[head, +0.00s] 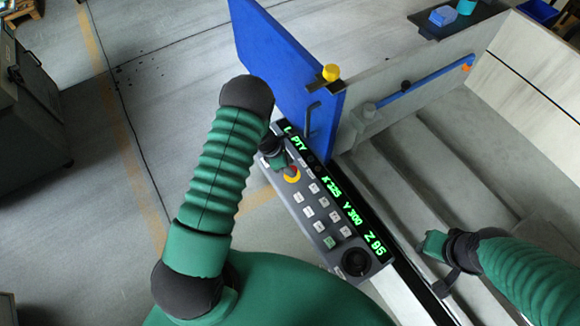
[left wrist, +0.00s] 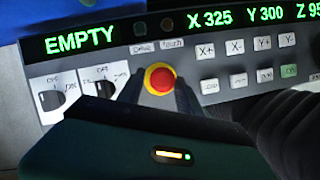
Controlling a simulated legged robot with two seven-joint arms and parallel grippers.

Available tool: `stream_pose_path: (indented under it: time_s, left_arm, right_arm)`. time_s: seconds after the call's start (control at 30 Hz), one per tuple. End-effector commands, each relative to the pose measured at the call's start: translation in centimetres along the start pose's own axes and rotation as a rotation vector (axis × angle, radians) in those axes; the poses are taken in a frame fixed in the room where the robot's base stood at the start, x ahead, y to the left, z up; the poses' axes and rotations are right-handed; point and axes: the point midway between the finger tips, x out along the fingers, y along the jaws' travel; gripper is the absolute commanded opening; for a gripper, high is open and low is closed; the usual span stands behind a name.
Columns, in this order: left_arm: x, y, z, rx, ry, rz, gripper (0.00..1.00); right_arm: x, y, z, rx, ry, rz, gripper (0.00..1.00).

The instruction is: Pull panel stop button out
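The red stop button (left wrist: 161,80) sits in a yellow ring on the grey control panel (left wrist: 215,60). In the head view its yellow ring (head: 292,178) shows beside my left gripper (head: 283,164), which partly hides the button. In the left wrist view the two dark fingers of my left gripper (left wrist: 160,92) stand apart on either side of the button, with the red cap visible between them. I cannot tell whether they touch it. My right gripper (head: 430,250) is low at the right, over the machine's steps, away from the panel; its fingers are unclear.
Rotary switches (left wrist: 52,98) lie left of the button and rows of white keys (left wrist: 236,46) right of it. A green readout (head: 345,205) runs along the panel. A blue board (head: 290,70) stands behind it. A blue bar (head: 425,80) crosses the pale machine wall.

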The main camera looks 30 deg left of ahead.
Motion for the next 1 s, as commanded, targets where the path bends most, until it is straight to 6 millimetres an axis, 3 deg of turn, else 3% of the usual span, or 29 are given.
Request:
stream_pose_path:
  time_s: [0.1,0.37,0.5,0.67,1.0]
  left_arm:
    - [0.0,0.0,0.0,0.000,0.000,-0.001,0.56]
    - [0.1,-0.1,0.0,0.000,0.001,-0.004,0.56]
    - [-0.8,0.0,0.0,0.001,0.001,-0.003,0.56]
    - [-4.4,0.0,0.0,0.001,-0.002,0.000,0.56]
    - [-13.9,0.1,0.0,0.001,-0.001,0.000,0.56]
  right_arm:
    - [-0.1,0.0,0.0,0.000,0.000,0.000,0.36]
    - [0.0,0.0,0.0,0.000,0.000,0.000,0.36]
    - [0.2,0.0,0.1,0.000,0.000,0.000,0.36]
    - [0.8,0.0,0.2,0.000,0.000,0.000,0.36]
    - [1.5,0.0,0.4,0.000,0.000,0.000,0.36]
